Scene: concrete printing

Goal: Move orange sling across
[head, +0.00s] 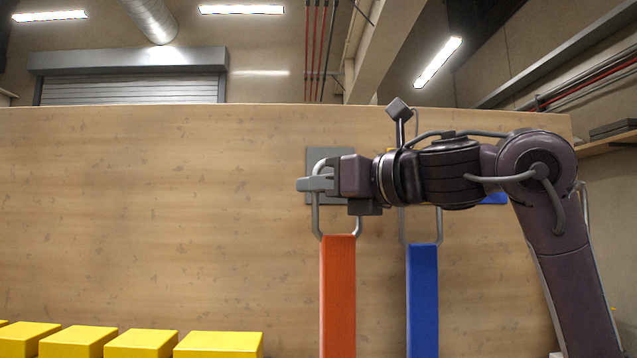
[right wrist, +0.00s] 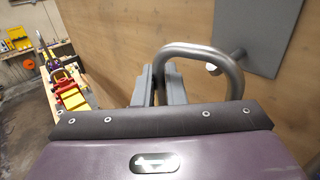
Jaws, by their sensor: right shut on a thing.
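The orange sling (head: 338,290) hangs upright in front of the wooden wall, with a metal loop (right wrist: 205,50) at its top. My right gripper (head: 316,184) is shut on this loop, and its fingers show beside the loop in the right wrist view (right wrist: 157,86). A grey plate (head: 345,155) is on the wall behind the gripper. A short peg (right wrist: 226,62) sticks out from the plate near the loop. I cannot tell whether the loop still rests on the peg. My left gripper is not in view.
A blue sling (head: 422,300) hangs to the right of the orange one, its top partly behind my right arm. Several yellow blocks (head: 218,344) stand at the lower left. The wooden wall (head: 160,210) is bare to the left of the grey plate.

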